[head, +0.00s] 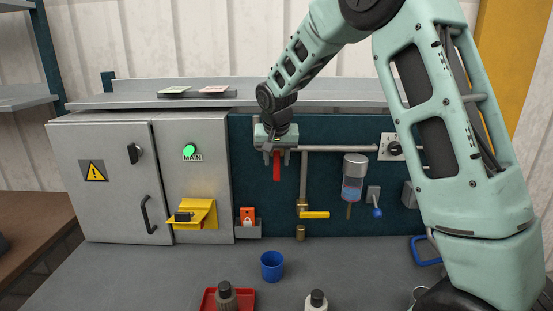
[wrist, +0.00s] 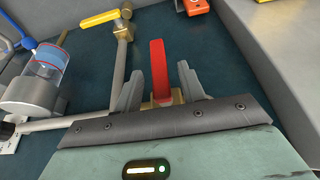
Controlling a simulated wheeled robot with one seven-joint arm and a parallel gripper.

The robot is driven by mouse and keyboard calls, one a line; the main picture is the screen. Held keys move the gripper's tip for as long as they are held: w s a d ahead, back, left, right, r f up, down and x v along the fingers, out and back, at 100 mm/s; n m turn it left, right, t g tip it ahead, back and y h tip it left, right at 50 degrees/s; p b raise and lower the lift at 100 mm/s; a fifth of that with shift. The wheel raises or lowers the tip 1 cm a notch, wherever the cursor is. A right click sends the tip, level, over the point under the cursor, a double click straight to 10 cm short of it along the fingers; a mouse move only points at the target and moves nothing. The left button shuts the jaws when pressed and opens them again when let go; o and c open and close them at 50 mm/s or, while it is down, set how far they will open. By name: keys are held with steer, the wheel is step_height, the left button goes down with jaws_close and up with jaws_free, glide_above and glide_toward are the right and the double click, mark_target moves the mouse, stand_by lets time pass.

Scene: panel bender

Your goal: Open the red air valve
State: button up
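The red air valve handle (head: 277,166) hangs straight down from a brass valve body at the left end of a horizontal grey pipe on the dark back panel. It also shows in the wrist view (wrist: 158,72), where the brass body (wrist: 164,97) sits at its base. My gripper (head: 277,150) is at the top of the handle. In the wrist view my gripper (wrist: 160,85) is open, with one grey finger on each side of the handle and a visible gap on both sides. The valve body is mostly hidden behind my gripper in the head view.
A yellow lever (head: 314,214) sits on the vertical pipe to the right. Further right are a filter bowl (head: 353,180) and a blue-tipped switch (head: 376,205). A grey cabinet (head: 100,180) stands left. A blue cup (head: 271,265), red tray (head: 208,302) and bottles are on the bench.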

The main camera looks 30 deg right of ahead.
steer(key=shift+x, duration=1.25)
jaws_close()
